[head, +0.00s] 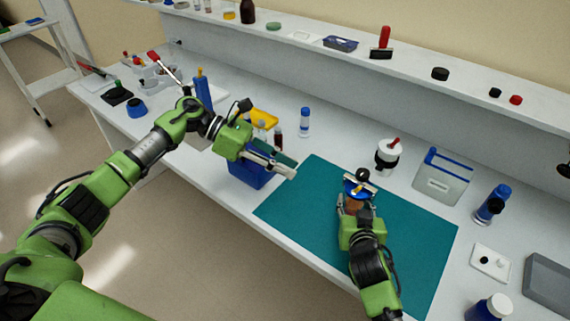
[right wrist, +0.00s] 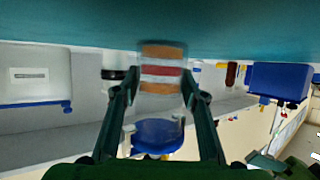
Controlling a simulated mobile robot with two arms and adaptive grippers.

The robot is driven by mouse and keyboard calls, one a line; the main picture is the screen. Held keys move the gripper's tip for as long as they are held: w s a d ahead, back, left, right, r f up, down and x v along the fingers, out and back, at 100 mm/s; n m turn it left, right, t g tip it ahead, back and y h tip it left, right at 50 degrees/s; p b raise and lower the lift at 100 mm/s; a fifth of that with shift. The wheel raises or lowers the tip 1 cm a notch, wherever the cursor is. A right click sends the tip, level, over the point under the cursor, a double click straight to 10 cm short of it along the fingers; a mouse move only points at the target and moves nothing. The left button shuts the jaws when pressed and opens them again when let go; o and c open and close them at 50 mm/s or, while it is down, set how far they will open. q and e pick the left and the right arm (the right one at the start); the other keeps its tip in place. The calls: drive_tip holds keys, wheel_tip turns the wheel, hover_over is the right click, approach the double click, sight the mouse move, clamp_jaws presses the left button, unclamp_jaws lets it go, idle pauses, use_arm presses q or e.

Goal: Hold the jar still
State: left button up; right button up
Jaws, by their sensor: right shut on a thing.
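The jar (head: 353,203) has a blue lid and orange contents, and it stands at the teal mat in the head view. In the right wrist view the jar (right wrist: 161,75) shows orange, white and red bands, with its blue lid (right wrist: 157,136) lowest in the picture. My right gripper (head: 355,208) is shut on the jar, one finger on each side; it also shows in the right wrist view (right wrist: 160,90). My left gripper (head: 292,172) is apart from the jar, to its left, near the mat's left edge. Its finger gap is unclear.
The teal mat (head: 300,205) is mostly bare. A blue bin (head: 248,174) sits under my left gripper. A white-and-black container (head: 388,156) and a clear blue-trimmed box (head: 441,180) stand behind the mat. A blue-capped bottle (head: 491,205) stands right. A shelf runs along the back.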

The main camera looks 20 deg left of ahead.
drive_tip(key=o, duration=1.5)
drive_tip(key=shift+c, duration=0.2)
